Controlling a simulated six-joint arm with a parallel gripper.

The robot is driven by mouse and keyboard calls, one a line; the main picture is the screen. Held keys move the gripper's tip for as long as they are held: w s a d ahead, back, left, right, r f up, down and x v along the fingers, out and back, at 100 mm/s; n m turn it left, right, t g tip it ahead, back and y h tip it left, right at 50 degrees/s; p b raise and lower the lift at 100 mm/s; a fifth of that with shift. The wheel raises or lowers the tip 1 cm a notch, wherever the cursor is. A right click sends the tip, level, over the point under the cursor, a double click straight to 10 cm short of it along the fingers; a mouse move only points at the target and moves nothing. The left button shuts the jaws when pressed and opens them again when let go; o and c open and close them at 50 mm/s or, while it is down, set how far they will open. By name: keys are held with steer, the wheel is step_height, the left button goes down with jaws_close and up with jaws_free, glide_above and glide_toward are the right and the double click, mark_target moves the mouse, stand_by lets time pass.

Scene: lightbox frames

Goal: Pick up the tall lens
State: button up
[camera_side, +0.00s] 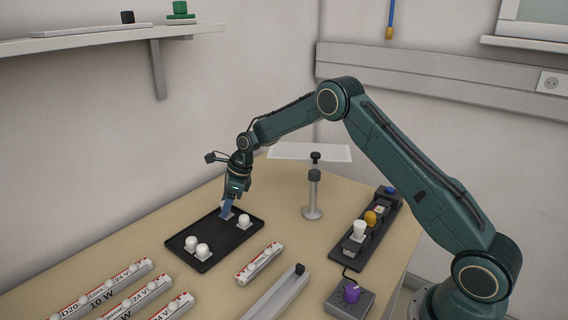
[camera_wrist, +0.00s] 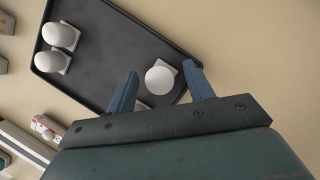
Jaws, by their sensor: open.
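A black tray (camera_side: 222,248) on the bench holds several white lenses, each on a small pale square base. My gripper (camera_side: 227,209) points down over the tray's far part, its blue fingers apart. In the wrist view, a round white lens (camera_wrist: 159,80) shows between the open fingers (camera_wrist: 161,70), seen from above and not gripped. Another white edge is partly hidden behind my gripper. Two domed lenses (camera_wrist: 61,36) stand at the tray's other end, also seen in the side view (camera_side: 202,250). Another lens (camera_side: 244,221) stands near the right edge. I cannot tell which is tallest.
Labelled white bars (camera_side: 101,293) lie at the front left, and a shorter one (camera_side: 259,263) is right of the tray. A stand (camera_side: 313,195) with a translucent panel (camera_side: 290,151) is behind. A black fixture (camera_side: 345,257) and a purple-knobbed box (camera_side: 350,299) sit to the right.

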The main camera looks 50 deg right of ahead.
steer(key=shift+w+a+f, duration=0.1)
steer(key=shift+f, duration=0.25)
steer(key=c, duration=1)
